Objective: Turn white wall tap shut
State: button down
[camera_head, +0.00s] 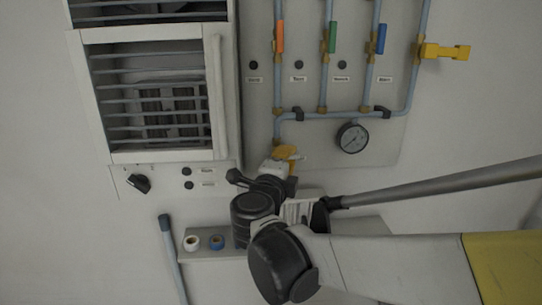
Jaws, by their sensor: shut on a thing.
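The tap (286,153) is at the lower end of the blue-grey pipework, below the manifold and left of the gauge. Its body looks yellow-brass, with a small pale part at its right side. My gripper (275,171) reaches up to it from below and is shut on it. The black gripper body and my wrist hide the underside of the tap. Which way the handle points is too small and covered to tell.
Orange (280,37), green (332,37), blue (382,39) and yellow (445,52) handles sit on the pipes above. A pressure gauge (352,138) is at the right. A louvred cabinet (150,95) stands at the left. A shelf below holds tape rolls (192,243).

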jog(key=c, duration=1.5)
grip_release()
jog(key=shift+o, duration=0.2)
